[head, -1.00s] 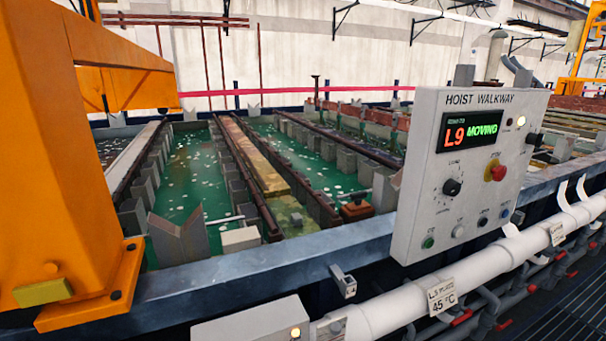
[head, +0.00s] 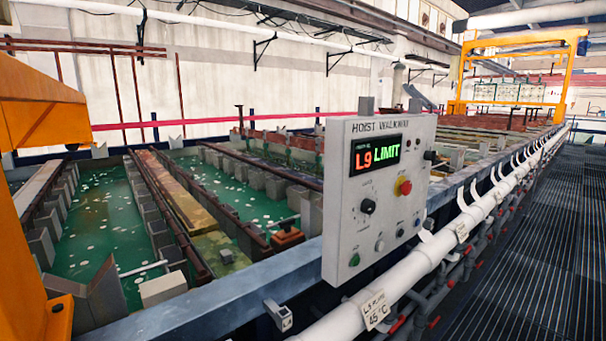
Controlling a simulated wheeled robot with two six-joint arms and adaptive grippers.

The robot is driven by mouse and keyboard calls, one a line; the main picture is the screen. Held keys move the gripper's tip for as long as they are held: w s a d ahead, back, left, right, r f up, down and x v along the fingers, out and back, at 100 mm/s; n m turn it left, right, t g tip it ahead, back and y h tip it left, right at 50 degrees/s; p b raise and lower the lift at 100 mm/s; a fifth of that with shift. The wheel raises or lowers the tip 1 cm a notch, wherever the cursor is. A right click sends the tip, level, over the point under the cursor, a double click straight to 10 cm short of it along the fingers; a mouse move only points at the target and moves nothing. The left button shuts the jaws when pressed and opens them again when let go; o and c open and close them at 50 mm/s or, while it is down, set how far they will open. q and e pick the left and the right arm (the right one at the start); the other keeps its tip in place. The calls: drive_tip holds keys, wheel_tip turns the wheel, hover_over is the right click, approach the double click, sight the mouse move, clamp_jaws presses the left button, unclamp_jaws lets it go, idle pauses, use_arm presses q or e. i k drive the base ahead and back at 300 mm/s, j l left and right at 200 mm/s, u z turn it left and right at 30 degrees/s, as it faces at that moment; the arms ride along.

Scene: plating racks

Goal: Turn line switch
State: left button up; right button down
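A grey control box (head: 345,225) labelled HOIST WALKWAY stands at the tank line's edge, right of the middle in the head view. A green button (head: 354,260) and several other small buttons run along the bottom. A dark knob (head: 430,155) sticks out of the box's right side. Neither gripper shows.
Green liquid tanks (head: 92,240) fill the left. A white pipe (head: 400,277) with labels runs along the front rim. A grated walkway (head: 530,240) extends clear at the right. An orange frame (head: 30,200) stands at the left edge; an orange gantry (head: 515,45) stands far back.

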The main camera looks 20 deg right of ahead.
sight(429, 155)
drive_tip(key=l+z, duration=0.75)
